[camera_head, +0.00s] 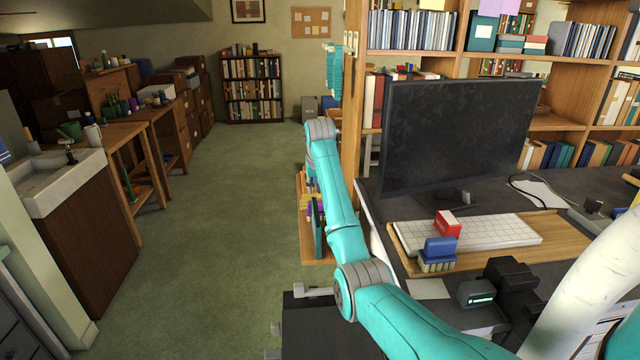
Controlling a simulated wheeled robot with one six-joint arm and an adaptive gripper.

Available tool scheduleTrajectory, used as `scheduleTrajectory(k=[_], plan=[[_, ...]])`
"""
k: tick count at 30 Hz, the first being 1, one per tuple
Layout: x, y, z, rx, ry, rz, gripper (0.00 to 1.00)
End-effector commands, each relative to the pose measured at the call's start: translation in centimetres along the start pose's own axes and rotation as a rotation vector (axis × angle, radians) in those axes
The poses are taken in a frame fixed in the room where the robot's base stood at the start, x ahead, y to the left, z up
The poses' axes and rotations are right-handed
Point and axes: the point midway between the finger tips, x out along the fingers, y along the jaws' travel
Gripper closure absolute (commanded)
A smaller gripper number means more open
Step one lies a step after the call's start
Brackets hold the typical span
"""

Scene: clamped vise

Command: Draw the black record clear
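I cannot pick out a black record for certain. A low wooden rack (304,235) stands on the floor at the desk's left side, partly behind my arm. It holds thin upright items in purple, yellow, green and dark colours (318,225); a dark one among them is too small to identify. My teal arm rises from the bottom right, bends at a grey joint and reaches forward to another grey joint above the rack. My gripper's fingers cannot be made out beyond that joint, so what they hold is hidden.
The dark desk (428,312) on the right carries a black monitor (455,135), a white keyboard (490,232), a red block (447,224), a blue item (440,248) and black devices (505,280). A tall bookcase (352,120) stands behind. Green carpet (230,200) is open to the left.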

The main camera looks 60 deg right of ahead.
Motion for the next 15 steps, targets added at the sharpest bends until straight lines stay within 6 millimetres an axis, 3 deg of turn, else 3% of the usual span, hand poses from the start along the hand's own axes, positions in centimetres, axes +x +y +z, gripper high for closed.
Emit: scheduleTrajectory(k=[9, 15], plan=[[5.4, 0.0, 0.1, 0.0, -0.003, 0.0, 0.67], [7.7, 0.0, 0.0, 0.0, -0.001, 0.0, 0.67]])
